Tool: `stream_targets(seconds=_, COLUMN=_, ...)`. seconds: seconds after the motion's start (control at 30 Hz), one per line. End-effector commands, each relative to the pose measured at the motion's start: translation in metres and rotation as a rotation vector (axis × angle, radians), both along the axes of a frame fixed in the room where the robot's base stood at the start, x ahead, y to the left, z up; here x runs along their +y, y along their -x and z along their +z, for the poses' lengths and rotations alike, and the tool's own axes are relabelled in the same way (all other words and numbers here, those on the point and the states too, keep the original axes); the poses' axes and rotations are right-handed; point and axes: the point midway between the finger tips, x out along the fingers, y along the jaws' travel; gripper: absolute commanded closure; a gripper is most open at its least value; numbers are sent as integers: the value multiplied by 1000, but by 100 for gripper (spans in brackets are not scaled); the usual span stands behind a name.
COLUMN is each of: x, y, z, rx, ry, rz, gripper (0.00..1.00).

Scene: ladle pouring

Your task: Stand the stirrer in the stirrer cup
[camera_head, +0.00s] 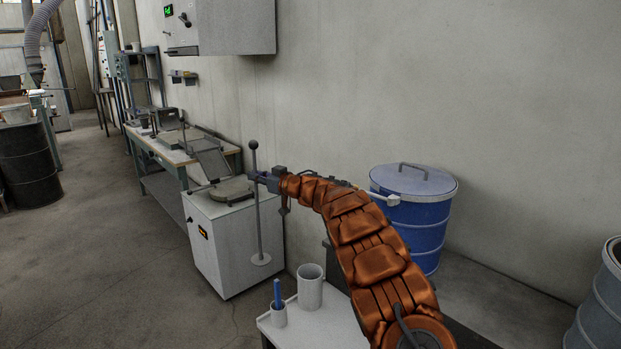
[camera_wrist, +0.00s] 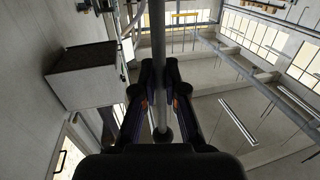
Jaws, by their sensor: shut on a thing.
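My gripper (camera_head: 262,177) is shut on the stirrer (camera_head: 258,220), a grey upright rod with a dark ball on top and a flat disc at its lower end. The grip is on the upper part of the rod, below the ball. In the wrist view the rod (camera_wrist: 158,35) runs between the two fingers of my gripper (camera_wrist: 159,68). The likely stirrer cup, a wide white cup (camera_head: 310,291), stands on a white-topped table (camera_head: 318,329). The disc hangs left of this cup and higher in the picture, apart from it. The cup's inside bottom is hidden.
A small white cup (camera_head: 278,317) with a blue stick (camera_head: 277,291) stands left of the wide cup. A white furnace cabinet (camera_head: 222,247) with a round lid is behind the stirrer. A blue drum (camera_head: 424,225) stands by the wall. Open floor lies to the left.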

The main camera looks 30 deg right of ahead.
Motion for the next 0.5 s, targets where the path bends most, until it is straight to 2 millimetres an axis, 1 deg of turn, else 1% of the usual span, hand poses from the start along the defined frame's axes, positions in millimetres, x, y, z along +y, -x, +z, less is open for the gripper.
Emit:
stream_targets(seconds=0.03, x=-24, y=5, z=-4, rx=0, ry=-2, rz=-11, gripper=100)
stream_targets(seconds=0.2, x=-90, y=24, z=-4, rx=4, ry=0, rz=-46, gripper=100)
stream_targets(seconds=0.33, x=-128, y=38, z=-6, rx=7, ry=2, rz=-73, gripper=100)
stream_targets(seconds=0.4, x=-144, y=44, z=-7, rx=9, ry=1, rz=-86, gripper=100)
stream_targets(seconds=0.5, x=-159, y=51, z=-7, rx=11, ry=3, rz=-100, gripper=100)
